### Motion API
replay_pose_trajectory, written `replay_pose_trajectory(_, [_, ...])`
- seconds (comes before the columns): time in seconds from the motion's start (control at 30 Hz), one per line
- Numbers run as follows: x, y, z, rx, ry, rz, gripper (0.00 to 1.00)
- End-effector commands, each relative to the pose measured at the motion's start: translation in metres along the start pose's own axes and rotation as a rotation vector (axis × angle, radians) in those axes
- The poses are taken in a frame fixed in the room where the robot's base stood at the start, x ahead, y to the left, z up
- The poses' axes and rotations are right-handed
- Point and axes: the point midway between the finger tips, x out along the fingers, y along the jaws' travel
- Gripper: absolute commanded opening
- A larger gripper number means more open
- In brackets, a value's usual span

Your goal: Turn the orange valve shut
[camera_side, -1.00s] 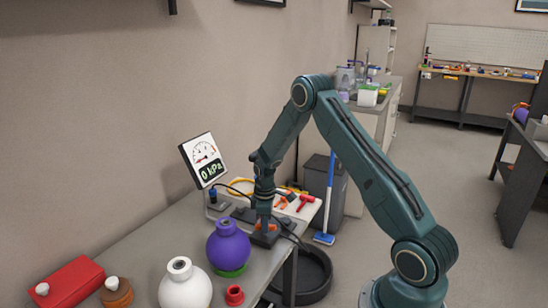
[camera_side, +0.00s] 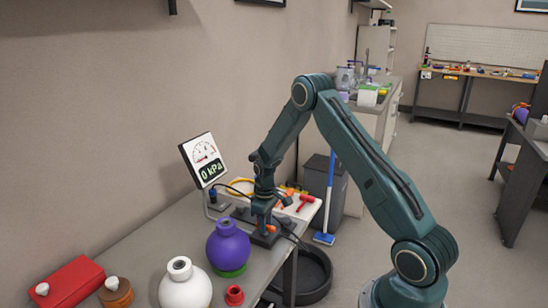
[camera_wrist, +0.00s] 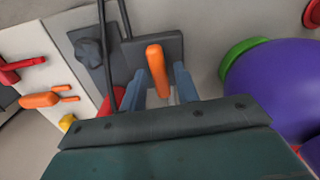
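The orange valve handle (camera_wrist: 158,70) is a straight bar on a dark block (camera_wrist: 172,50) in the wrist view. In the side view only a bit of the orange handle (camera_side: 270,228) shows, low by the fingers. My gripper (camera_wrist: 162,85) is over the valve, with one blue-grey finger on each side of the bar. The fingers look apart, with narrow gaps to the bar; firm contact cannot be made out. In the side view my gripper (camera_side: 265,222) points down at the block. A gauge panel (camera_side: 204,160) behind reads 0 kPa.
A purple kettlebell-like vessel (camera_side: 228,243) stands close in front of the valve, with a white one (camera_side: 185,286) nearer. A small red piece (camera_side: 235,295) is by the table edge. Black cables (camera_wrist: 103,55) run beside the block. A tool board (camera_wrist: 40,70) lies beyond.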

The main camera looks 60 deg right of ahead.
Motion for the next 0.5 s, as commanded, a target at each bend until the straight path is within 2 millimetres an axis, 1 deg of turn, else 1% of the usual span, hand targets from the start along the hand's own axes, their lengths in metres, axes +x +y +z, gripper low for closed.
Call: replay_pose_trajectory(0.5, [-0.04,0.0,0.0,-0.001,0.001,0.001,0.31])
